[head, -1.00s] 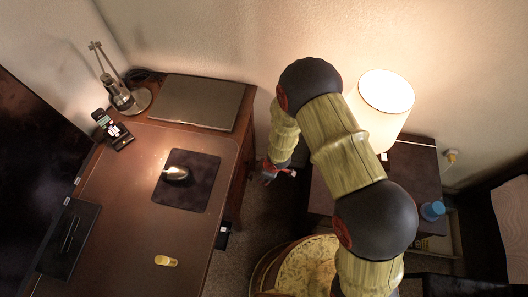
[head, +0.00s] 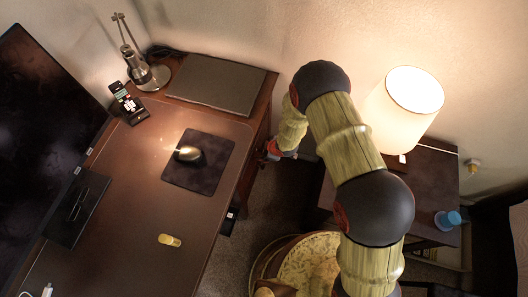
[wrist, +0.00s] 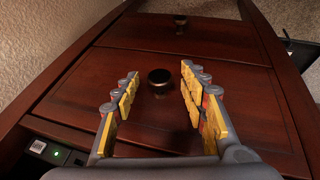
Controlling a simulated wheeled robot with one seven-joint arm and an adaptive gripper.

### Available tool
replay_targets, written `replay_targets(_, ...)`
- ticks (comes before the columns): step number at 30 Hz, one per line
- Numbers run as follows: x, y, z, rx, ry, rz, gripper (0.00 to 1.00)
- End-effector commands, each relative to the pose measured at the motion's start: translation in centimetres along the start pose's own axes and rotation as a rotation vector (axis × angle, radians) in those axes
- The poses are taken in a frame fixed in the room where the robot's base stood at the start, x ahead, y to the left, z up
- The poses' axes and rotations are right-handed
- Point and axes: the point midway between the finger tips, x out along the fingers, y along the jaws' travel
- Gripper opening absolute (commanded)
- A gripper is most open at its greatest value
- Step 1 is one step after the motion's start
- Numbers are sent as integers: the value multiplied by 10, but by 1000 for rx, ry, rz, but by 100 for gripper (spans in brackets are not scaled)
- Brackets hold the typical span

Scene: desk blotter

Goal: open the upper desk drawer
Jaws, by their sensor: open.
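In the wrist view, the desk's reddish-brown wood front has two drawers, both looking shut. The nearer drawer front (wrist: 205,75) has a round dark knob (wrist: 159,82). The farther drawer front (wrist: 222,35) has a similar knob (wrist: 180,20). I cannot tell for sure from this angle which drawer is the upper one. My gripper (wrist: 157,90) is open, its yellow-padded fingers on either side of the nearer knob in the picture. No contact with the knob shows. In the head view, my gripper (head: 272,152) is beside the desk's right side, and the drawer fronts are hidden.
The desk top (head: 140,185) carries a mouse on a dark mat (head: 210,165), a closed laptop (head: 215,84), a phone (head: 130,104) and a monitor (head: 45,110). A lit lamp (head: 405,105) stands right of my arm. A round chair (head: 310,262) is below. A small device with a green light (wrist: 55,152) is at lower left.

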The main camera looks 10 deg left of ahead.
Motion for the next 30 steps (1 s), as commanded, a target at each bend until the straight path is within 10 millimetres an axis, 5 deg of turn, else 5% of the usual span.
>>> replay_targets(8, 0, 1, 0, 0, 0, 1, 42)
replay_targets(30, 0, 0, 0, 0, 0, 1, 0)
